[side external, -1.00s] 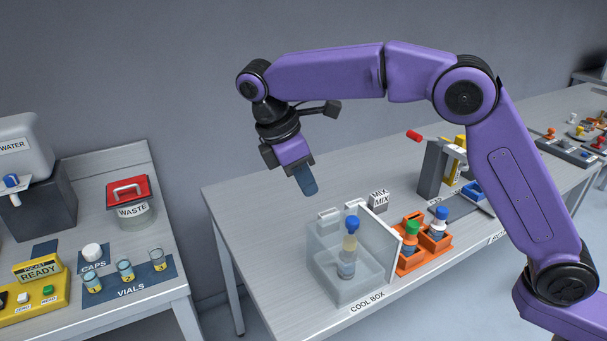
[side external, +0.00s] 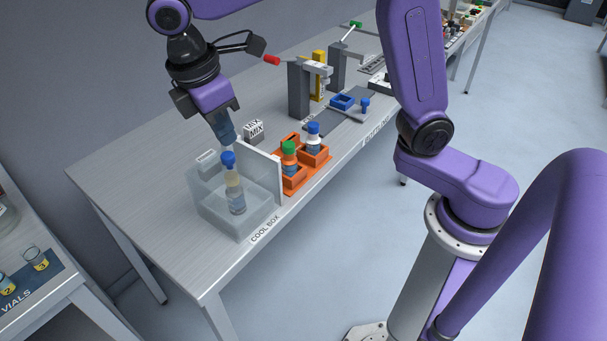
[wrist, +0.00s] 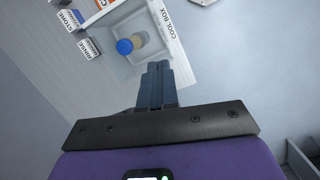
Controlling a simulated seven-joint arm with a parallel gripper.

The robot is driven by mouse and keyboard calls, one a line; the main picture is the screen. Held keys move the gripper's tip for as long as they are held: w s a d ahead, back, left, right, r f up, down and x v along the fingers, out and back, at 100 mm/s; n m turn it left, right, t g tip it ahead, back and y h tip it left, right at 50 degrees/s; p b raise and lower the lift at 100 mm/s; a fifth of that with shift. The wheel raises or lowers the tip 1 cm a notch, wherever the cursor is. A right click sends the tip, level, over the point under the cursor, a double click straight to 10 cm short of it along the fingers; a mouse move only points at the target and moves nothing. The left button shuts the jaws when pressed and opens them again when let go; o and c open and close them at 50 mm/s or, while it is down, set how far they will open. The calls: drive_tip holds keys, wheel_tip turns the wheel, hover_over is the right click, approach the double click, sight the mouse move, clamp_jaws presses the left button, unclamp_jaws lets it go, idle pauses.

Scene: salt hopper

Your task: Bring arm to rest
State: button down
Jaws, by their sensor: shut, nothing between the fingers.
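My gripper (side external: 228,140) is shut and empty, pointing down near the cool box. In the side external view its fingertips show just above the blue cap of a bottle. In the wrist view the shut fingers (wrist: 158,68) lie beside the cool box (wrist: 184,66), apart from the bottle (wrist: 126,46). The clear cool box (side external: 216,215) stands at the table's front left corner. The bottle (side external: 236,195), with pale contents, stands upright inside it. The upper arm is partly cut off by the top of the side external view.
An orange rack (side external: 300,183) right of the cool box holds a green-capped bottle (side external: 289,158) and a blue-capped bottle (side external: 313,138). Grey stands (side external: 299,92) rise further right. The left of the table is clear. Vials (side external: 36,258) stand on another table.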

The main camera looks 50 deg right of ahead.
drive_tip(key=s+d+f+m+y, duration=0.1)
drive_tip(key=s+d+f, duration=0.2)
drive_tip(key=s+d, duration=0.5)
drive_tip(key=s+d+f+m+y, duration=0.1)
drive_tip(key=s+d+f+y, duration=0.1)
drive_tip(key=s+d, duration=0.6)
drive_tip(key=s+f, duration=0.1)
drive_tip(key=s, duration=0.4)
drive_tip(key=shift+s+d+f, duration=0.15)
drive_tip(key=shift+s+f, duration=0.2)
drive_tip(key=shift+f, duration=0.05)
